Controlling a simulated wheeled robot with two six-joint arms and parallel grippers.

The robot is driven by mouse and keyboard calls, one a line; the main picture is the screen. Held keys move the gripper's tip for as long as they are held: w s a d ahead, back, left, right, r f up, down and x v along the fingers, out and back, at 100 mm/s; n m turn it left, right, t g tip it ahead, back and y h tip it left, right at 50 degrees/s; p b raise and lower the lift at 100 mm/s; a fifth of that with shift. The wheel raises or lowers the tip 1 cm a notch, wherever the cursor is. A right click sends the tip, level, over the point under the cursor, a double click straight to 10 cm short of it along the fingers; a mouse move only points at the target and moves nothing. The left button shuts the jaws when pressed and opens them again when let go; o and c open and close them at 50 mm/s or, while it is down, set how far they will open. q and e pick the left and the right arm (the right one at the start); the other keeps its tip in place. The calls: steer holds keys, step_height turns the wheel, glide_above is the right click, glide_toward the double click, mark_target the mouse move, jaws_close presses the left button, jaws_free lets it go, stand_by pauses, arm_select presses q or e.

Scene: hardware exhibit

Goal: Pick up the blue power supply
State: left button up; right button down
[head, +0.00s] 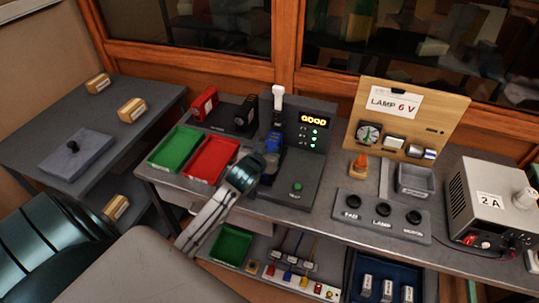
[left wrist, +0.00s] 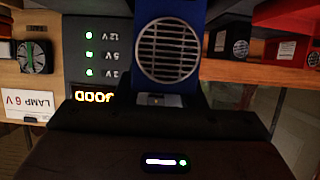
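The blue power supply (head: 273,143) stands at the grey test stand (head: 318,155), in front of its lit panel. Its blue face with a round grille fills the top middle of the left wrist view (left wrist: 168,50). My left gripper (head: 262,163) is right at the supply, reaching in from the front left. In the left wrist view the dark hand lies against the supply's near end. The fingertips are hidden or too dark to show whether they clasp it. My right gripper is out of both views.
Green (head: 176,148) and red (head: 211,158) trays lie left of the stand. A red unit (head: 204,104) and a black unit (head: 240,117) stand behind them. A lamp board (head: 410,118) and a grey box marked 2 A (head: 490,203) are to the right.

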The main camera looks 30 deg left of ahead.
arm_select(q)
steer(key=c, duration=0.7)
steer(key=shift+r, duration=0.15)
